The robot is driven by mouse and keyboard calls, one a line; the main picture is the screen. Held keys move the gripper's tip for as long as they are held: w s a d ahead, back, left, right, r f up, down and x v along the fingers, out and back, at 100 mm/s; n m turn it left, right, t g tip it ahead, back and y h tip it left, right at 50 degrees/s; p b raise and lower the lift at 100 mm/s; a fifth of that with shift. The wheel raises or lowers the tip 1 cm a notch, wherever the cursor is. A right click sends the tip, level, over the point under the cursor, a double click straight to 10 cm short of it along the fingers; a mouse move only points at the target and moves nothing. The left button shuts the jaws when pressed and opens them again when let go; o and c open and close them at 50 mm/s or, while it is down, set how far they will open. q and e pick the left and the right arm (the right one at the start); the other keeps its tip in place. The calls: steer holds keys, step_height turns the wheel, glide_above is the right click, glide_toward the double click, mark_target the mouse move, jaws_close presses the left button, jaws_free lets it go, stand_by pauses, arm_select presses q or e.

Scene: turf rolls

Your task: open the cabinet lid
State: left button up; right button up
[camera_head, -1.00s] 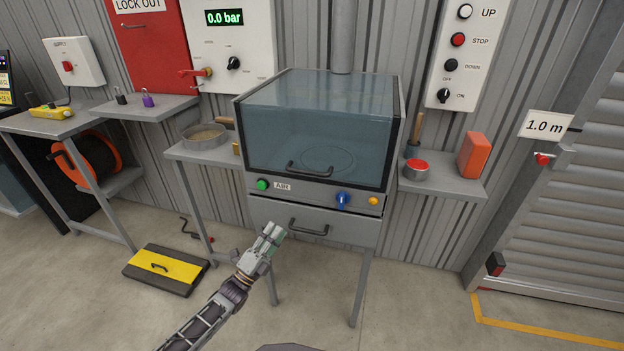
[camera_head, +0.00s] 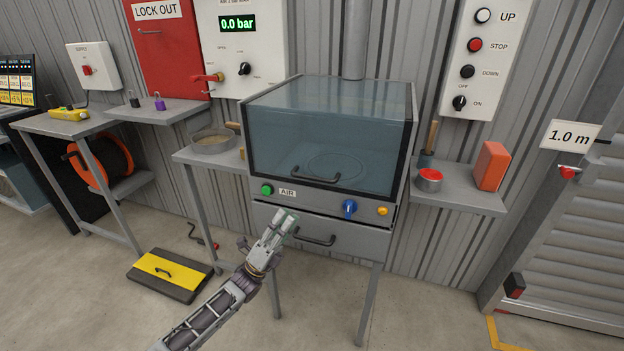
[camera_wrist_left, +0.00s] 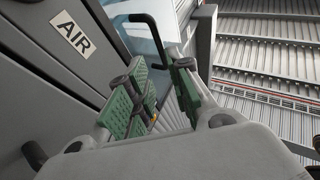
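The cabinet (camera_head: 265,214) stands against the wall, with a tinted see-through lid (camera_head: 330,140) that is down. The lid's dark bar handle (camera_head: 316,178) is on its lower front edge; a dark bar, apparently this handle, shows in the left wrist view (camera_wrist_left: 150,30) beyond the fingers. My left gripper (camera_head: 287,217) is in front of the cabinet, below the lid handle and left of the drawer handle (camera_head: 315,241). In the left wrist view its green-padded fingers (camera_wrist_left: 157,88) are apart with nothing seen between them. My right gripper is not in view.
The front panel has a green button (camera_head: 267,190), a blue knob (camera_head: 349,209) and an orange button (camera_head: 382,211). A side shelf (camera_head: 465,195) at right holds a red-topped tin (camera_head: 429,178) and an orange block (camera_head: 491,165). A pan (camera_head: 212,141) sits left of the cabinet.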

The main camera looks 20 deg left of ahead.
mark_target(311, 179)
arm_select(q)
steer(key=shift+b+x, duration=0.35)
steer(key=shift+x, duration=6.45)
steer(key=shift+c, duration=0.2)
jaws_close()
